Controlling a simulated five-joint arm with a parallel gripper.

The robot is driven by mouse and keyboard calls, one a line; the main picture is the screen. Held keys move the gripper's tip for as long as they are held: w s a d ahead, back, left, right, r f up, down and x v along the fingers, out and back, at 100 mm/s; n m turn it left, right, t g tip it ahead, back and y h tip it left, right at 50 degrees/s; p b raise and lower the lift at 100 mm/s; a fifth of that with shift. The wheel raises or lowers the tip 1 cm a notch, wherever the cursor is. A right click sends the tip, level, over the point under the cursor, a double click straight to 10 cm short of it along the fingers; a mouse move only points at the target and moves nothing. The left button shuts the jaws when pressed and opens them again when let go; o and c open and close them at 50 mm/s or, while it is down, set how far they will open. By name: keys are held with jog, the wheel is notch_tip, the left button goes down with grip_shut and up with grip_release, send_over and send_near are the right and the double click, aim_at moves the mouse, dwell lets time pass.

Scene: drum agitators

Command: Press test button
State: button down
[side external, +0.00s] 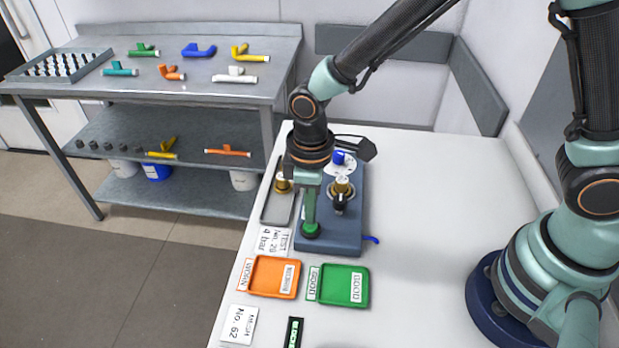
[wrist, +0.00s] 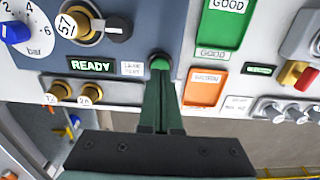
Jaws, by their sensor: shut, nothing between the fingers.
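The green test button (side external: 311,230) sits at the front of the blue-grey test box (side external: 335,242). In the wrist view the button (wrist: 160,62) shows just beyond my fingertips, right of a lit READY display (wrist: 91,65). My gripper (side external: 310,219) points down over the button with its fingers shut and empty. In the wrist view my gripper (wrist: 161,82) lines up with the button, its tips at or very near the cap. I cannot tell whether the cap is pressed in. The fingers hide part of the button.
A grey tray (side external: 270,217) with brass parts lies left. An orange tray (side external: 253,291) and a green tray (side external: 344,303) lie in front.

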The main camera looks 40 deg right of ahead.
jog(key=shift+f, duration=0.1)
dwell(0.5)
jog(key=shift+f, duration=0.9)
jog(key=shift+r, duration=3.55)
